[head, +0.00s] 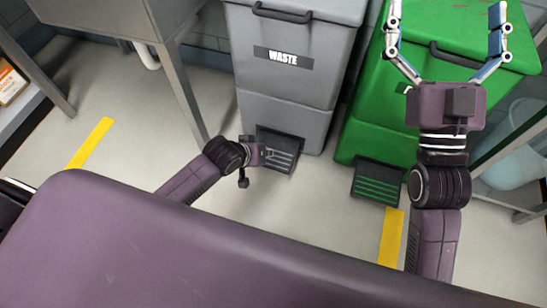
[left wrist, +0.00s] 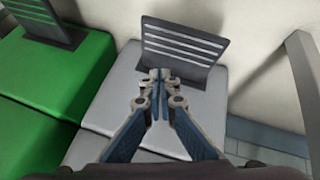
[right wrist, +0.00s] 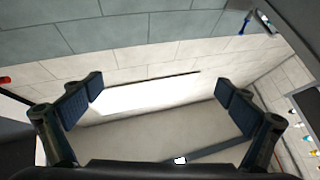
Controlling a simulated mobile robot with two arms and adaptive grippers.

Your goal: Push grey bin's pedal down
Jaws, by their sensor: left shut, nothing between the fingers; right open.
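The grey bin (head: 290,75) stands upright with its lid closed and a "WASTE" label on its front. Its dark, slotted pedal (head: 284,146) juts from the base, partly hidden by my left gripper (head: 267,153). In the left wrist view, the grey pedal (left wrist: 190,38) lies just past the shut, empty fingertips of the left gripper (left wrist: 157,76), which overlap its edge; I cannot tell whether they touch. My right gripper (head: 445,30) is open and empty, raised in front of the green bin. Its spread fingers also show in the right wrist view (right wrist: 165,98).
A green bin (head: 365,125) with its own pedal (head: 378,183) stands right of the grey one. A grey table (head: 165,25) with legs is at the left. Yellow floor strips (head: 91,143) mark the floor, which is clear at left.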

